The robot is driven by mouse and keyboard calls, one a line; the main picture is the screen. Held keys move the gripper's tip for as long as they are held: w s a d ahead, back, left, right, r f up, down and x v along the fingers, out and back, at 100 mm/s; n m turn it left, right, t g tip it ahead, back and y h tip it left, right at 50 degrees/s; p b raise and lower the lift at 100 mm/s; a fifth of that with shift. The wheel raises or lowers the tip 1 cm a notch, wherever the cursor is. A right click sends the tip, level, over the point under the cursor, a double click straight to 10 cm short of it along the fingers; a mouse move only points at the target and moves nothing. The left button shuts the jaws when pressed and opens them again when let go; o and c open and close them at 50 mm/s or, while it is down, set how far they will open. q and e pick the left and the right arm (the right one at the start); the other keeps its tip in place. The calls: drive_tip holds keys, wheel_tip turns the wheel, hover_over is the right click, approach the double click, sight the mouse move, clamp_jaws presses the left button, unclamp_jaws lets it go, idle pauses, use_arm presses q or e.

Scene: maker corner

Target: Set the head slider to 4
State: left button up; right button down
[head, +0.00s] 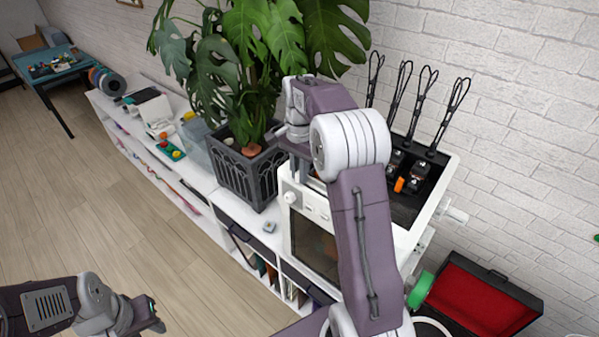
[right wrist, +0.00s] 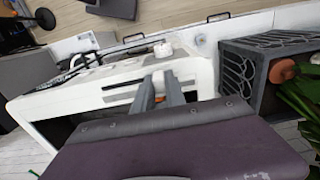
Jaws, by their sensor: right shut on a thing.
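The white machine (head: 411,238) stands on the shelf, with a control panel along the top of its front. In the right wrist view its panel (right wrist: 112,88) shows dark slots and a round white knob (right wrist: 163,50). My right gripper (right wrist: 160,92) reaches down to this panel, its two grey fingers shut on a small orange piece, apparently the head slider (right wrist: 160,99). The fingers hide most of it, and no scale number is readable. In the head view my right arm covers that spot. My left gripper (head: 155,318) is low at the left, away from the machine; its jaw opening is unclear.
A plant in a dark pot (head: 248,172) stands close beside the machine. Black looped tools (head: 405,95) rise from the machine's top. An open red-lined case (head: 480,300) lies at the lower right. The wooden floor (head: 130,215) at left is clear.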

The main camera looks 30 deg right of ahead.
sight(310, 187)
drive_tip(key=shift+w+r, duration=0.1)
drive_tip(key=shift+s+d, duration=0.15)
drive_tip(key=shift+s, duration=0.05)
drive_tip(key=s+b, duration=0.1)
drive_tip(key=s+d, duration=0.1)
drive_tip(key=s+b, duration=0.1)
drive_tip(key=shift+d+f+b, duration=0.15)
drive_tip(key=shift+f+b, duration=0.1)
drive_tip(key=shift+b, duration=0.05)
drive_tip(key=s, duration=0.1)
drive_tip(key=s+d+b, duration=0.1)
drive_tip(key=s, duration=0.1)
drive_tip(key=s+d, duration=0.1)
drive_tip(key=s, duration=0.1)
drive_tip(key=shift+s+r, duration=0.2)
drive_tip(key=shift+r, duration=0.05)
drive_tip(key=shift+w, duration=0.2)
drive_tip(key=c, duration=1.4)
unclamp_jaws()
drive_tip(key=shift+s, duration=0.2)
drive_tip(key=shift+o, duration=0.2)
drive_tip(key=shift+s, duration=0.15)
